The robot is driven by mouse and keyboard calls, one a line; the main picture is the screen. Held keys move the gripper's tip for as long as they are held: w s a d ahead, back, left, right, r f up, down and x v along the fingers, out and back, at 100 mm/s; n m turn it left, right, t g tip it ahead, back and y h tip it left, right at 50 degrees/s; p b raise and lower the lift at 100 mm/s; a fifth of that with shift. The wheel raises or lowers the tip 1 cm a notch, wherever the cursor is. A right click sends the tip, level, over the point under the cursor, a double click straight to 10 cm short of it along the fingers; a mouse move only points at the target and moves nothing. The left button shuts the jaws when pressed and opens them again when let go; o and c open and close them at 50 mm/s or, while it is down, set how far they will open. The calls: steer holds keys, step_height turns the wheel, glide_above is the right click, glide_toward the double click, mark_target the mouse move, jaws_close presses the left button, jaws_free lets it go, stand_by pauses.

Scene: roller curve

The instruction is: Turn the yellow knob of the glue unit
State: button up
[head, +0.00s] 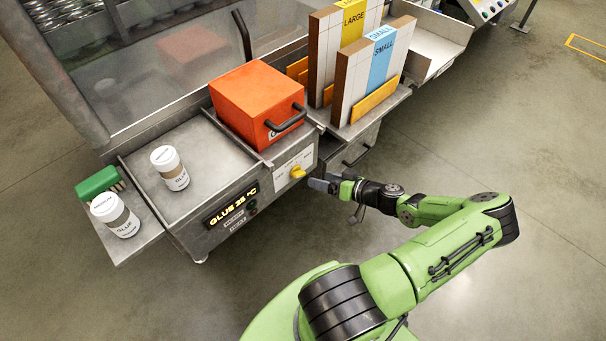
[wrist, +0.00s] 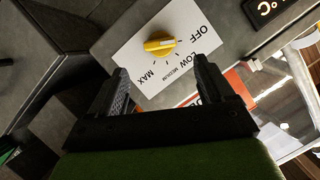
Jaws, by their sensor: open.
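The yellow knob (head: 297,172) sits on a white label plate on the front of the grey glue unit (head: 213,212). In the wrist view the yellow knob (wrist: 159,44) is ahead of my gripper, and the white plate (wrist: 185,65) around it reads OFF, LOW, MEDIUM and MAX. Which mark the knob points at I cannot tell for sure. My gripper (head: 318,184) is just right of the knob in the head view. In the wrist view my gripper (wrist: 162,82) is open, its two fingers apart and empty, with the knob beyond the tips and not between them.
An orange box (head: 258,103) with a dark handle sits on the unit. White glue jars (head: 170,168) and a green brush (head: 97,183) stand at the left. The display (head: 232,207) reads GLUE 25 °C. Tall boards (head: 372,65) stand behind my gripper.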

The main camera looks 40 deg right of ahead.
mark_target(303, 174)
steer(key=x, duration=0.8)
steer(key=shift+f, duration=0.1)
steer(key=shift+a, duration=0.1)
steer(key=c, duration=1)
steer(key=shift+c, duration=0.2)
steer(key=shift+b, duration=0.35)
steer(key=m+y+b, duration=0.2)
steer(key=m+b, duration=0.1)
steer(key=shift+d+f, duration=0.2)
steer(key=shift+f, duration=0.05)
steer(key=shift+m+t+y+b, duration=0.6)
steer(key=shift+m+b, duration=0.65)
steer(key=shift+m, duration=0.15)
